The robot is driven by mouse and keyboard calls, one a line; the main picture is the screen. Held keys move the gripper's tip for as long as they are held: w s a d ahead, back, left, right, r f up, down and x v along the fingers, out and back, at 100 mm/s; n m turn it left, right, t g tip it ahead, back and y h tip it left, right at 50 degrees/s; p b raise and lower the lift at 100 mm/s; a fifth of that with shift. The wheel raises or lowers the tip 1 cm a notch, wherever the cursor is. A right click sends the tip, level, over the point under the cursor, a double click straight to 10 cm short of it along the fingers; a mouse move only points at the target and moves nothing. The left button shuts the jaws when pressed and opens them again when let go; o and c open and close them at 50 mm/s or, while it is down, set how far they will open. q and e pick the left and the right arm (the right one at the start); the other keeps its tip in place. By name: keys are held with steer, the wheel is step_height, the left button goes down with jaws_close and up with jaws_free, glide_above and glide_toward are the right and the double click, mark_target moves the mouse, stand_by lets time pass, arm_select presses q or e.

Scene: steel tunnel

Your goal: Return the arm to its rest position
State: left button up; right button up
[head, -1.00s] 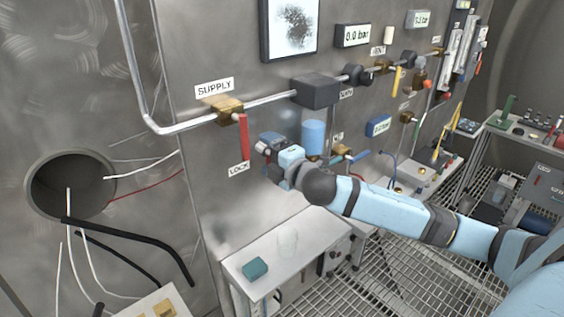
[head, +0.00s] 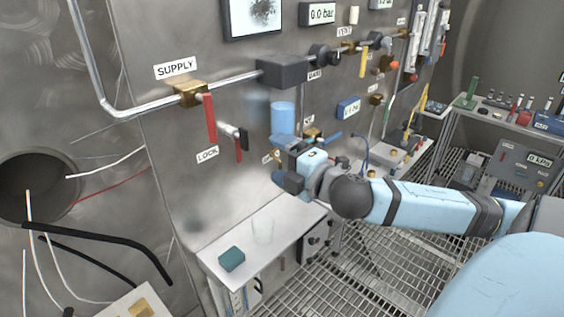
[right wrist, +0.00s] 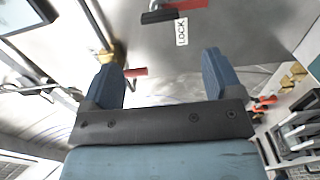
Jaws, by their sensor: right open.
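My right arm comes in from the right in the head view. Its gripper (head: 284,162) is in front of the steel panel, below the blue cylinder (head: 283,118) and above the white bench. In the right wrist view the two blue fingers of the right gripper (right wrist: 162,78) stand wide apart with nothing between them. Beyond them is the panel with the LOCK label (right wrist: 182,31) and a red handle. My left gripper does not show in either view.
A SUPPLY pipe with a red lever (head: 210,118) runs along the panel. Black hose and loose wires hang at the left.

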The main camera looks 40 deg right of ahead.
stand_by(0.6)
steer(key=s+a+f+m+g+p, duration=0.2)
steer(key=f+m, duration=0.2)
steer(key=f, duration=0.6)
steer(key=s+a+f+m+g+p, duration=0.15)
steer(key=f+m, duration=0.25)
steer(key=f, duration=0.6)
steer(key=s+a+f+m+g+y+p, duration=0.1)
steer(key=s+a+f+m+g+y, duration=0.1)
steer(key=s+a+f+m, duration=0.6)
steer(key=s+a+f+g, duration=0.1)
steer(key=s+a+f, duration=0.2)
steer(key=a+f, duration=0.3)
steer(key=shift+s+f+p, duration=0.2)
steer(key=shift+f+p, duration=0.15)
steer(key=shift+f, duration=0.3)
steer(key=shift+g, duration=0.25)
